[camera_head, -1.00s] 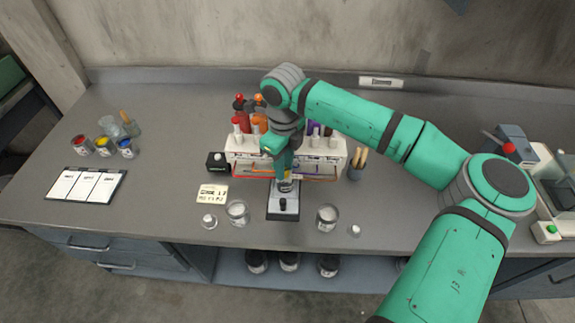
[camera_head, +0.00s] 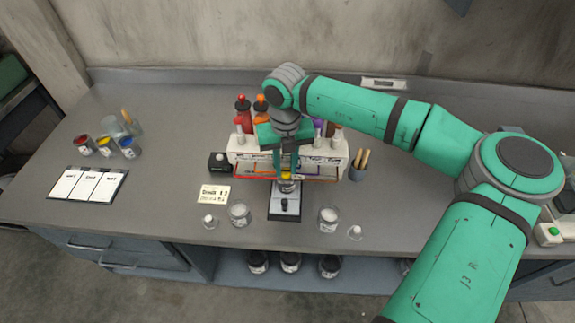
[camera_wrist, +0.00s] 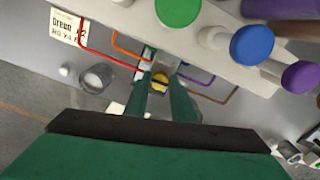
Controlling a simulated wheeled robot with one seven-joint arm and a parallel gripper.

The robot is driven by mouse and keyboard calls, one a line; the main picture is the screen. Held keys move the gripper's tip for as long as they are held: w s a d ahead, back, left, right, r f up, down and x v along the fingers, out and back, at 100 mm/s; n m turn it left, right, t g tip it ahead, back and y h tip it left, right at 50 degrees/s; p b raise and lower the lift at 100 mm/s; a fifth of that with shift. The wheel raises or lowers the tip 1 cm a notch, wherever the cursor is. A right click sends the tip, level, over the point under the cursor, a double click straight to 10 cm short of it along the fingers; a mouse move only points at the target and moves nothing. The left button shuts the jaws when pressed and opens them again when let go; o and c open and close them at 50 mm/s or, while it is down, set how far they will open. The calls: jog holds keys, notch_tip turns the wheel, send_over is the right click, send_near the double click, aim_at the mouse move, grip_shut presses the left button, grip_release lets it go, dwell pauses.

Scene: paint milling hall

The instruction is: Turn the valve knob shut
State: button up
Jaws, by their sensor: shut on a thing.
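The valve knob is a small yellow piece (camera_wrist: 160,80) low at the front middle of the white dispenser rack (camera_head: 243,150). My gripper (camera_wrist: 159,87) points down at it, with one green finger on each side, and is shut on it. In the head view the knob (camera_head: 287,177) shows as a small yellow spot below my gripper (camera_head: 287,172). My fingers hide part of it. Below it stands a small clear vessel, partly hidden, on a dark-topped scale (camera_head: 284,214).
Glass beakers stand left (camera_head: 239,215) and right (camera_head: 329,219) of the scale. A handwritten card (camera_head: 215,194) lies to the left, near a small black box (camera_head: 219,162). Thin coloured tubes (camera_wrist: 220,92) run close around my fingers.

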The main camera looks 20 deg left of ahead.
aim_at(289, 170)
jog(key=shift+d+m, duration=0.15)
jog(key=shift+m, duration=0.15)
grip_shut()
grip_release()
jog(key=shift+w+d, duration=0.1)
jog(key=shift+w, duration=0.1)
jog(key=o, duration=1.1)
jog(key=shift+f, duration=0.1)
jog(key=shift+c, duration=0.2)
jog(key=shift+d, duration=0.1)
jog(key=shift+s+a, duration=0.1)
jog(key=shift+a, duration=0.2)
jog(key=shift+s+r, duration=0.1)
jog(key=shift+r, duration=0.35)
notch_tip(289, 170, up, 10)
jog(key=shift+w+d, duration=0.2)
jog(key=shift+d, duration=0.15)
jog(key=shift+d, duration=0.1)
